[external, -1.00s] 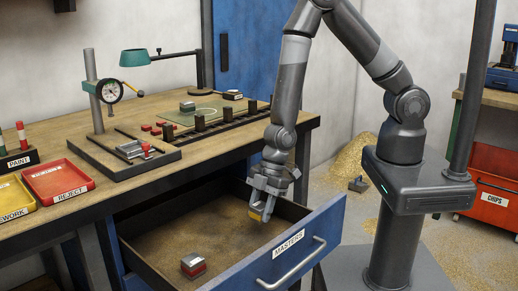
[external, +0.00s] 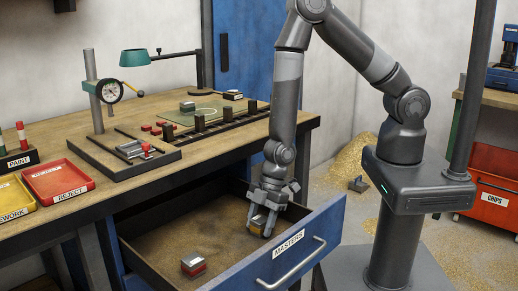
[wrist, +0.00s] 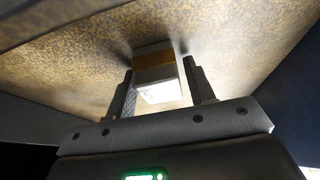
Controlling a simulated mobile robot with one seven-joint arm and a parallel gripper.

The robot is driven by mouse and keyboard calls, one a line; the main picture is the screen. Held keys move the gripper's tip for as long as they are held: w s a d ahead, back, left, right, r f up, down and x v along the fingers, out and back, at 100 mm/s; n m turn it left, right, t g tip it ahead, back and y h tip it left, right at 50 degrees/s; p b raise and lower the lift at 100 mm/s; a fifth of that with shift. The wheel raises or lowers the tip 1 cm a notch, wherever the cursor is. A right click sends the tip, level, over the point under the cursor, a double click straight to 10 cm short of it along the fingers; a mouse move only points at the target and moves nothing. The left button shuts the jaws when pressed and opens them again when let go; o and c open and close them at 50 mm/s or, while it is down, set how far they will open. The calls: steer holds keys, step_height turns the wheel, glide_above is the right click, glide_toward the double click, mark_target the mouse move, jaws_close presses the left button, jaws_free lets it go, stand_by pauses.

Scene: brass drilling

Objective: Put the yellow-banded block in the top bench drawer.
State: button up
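The yellow-banded block (external: 258,219) is inside the open top bench drawer (external: 215,240), near its right end, at floor level as far as I can see. In the wrist view the block (wrist: 155,72) shows its yellow-brown band and pale body between my fingers. My gripper (external: 260,222) reaches down into the drawer around the block. The fingers (wrist: 163,85) stand spread on both sides of it, with the left finger's inner pad showing, so the gripper looks open. The block's underside is hidden.
The drawer's blue front (external: 320,235) is labelled MASTERS. The bench (external: 215,150) above holds a dial gauge, a rail with dark posts, a lamp and trays. The middle of the drawer is clear.

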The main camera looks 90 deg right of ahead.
steer(key=shift+o, duration=0.8)
steer(key=shift+r, duration=0.15)
steer(key=v, duration=1.2)
